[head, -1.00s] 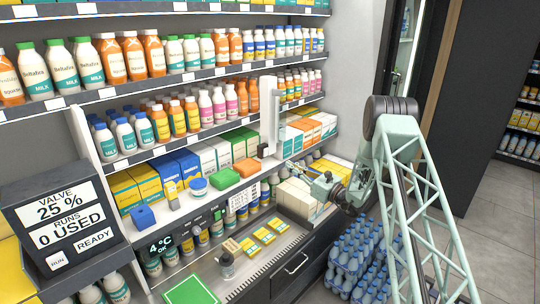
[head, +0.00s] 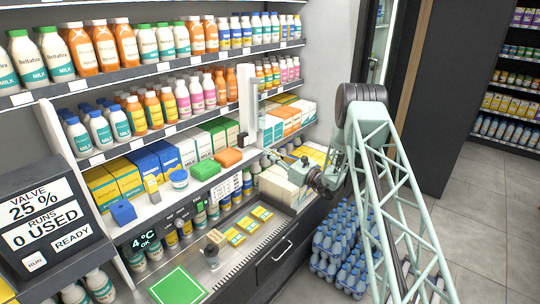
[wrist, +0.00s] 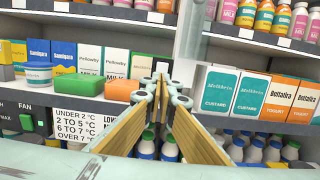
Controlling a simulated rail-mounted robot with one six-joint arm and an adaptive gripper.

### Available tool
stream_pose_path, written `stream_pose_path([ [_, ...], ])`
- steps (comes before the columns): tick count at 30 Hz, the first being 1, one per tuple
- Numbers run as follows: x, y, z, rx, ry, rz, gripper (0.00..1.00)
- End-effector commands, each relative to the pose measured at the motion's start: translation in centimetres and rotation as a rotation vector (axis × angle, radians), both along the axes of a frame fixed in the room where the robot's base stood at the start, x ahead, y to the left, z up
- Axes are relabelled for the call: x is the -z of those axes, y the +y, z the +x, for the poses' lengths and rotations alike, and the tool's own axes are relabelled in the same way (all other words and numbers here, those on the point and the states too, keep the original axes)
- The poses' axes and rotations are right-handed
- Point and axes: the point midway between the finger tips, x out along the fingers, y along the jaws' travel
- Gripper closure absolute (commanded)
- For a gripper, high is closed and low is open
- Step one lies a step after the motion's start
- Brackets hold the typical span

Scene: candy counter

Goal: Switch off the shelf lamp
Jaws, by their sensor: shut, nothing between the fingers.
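A tall white upright bar (head: 247,105) stands at the shelf's front, with a small dark piece (head: 243,138) near its foot. It may be the shelf lamp; I cannot make out a marked lamp switch. The bar also shows in the wrist view (wrist: 190,32), just beyond and above my fingers. My gripper (head: 268,152) is in front of the shelf edge, right of the bar's foot. In the wrist view my gripper (wrist: 160,82) has its two wood-coloured fingers closed to a point, with nothing between them. Whether the tips touch anything cannot be told.
A green box (head: 206,170) and an orange box (head: 229,157) lie on the shelf left of the bar. White and teal custard cartons (wrist: 215,90) stand right of it. A control strip with knobs (head: 180,222) runs below. Bottles fill the shelves.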

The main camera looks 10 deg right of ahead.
Motion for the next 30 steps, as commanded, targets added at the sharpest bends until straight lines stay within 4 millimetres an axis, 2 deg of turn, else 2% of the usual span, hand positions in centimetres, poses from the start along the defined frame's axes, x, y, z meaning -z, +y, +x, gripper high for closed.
stream_pose_path([
  [21,-1.1,5.5,7.4,-0.002,-0.002,0.0,1.0],
  [30,-1.4,6.7,9.1,0.0,-0.001,-0.001,1.0],
])
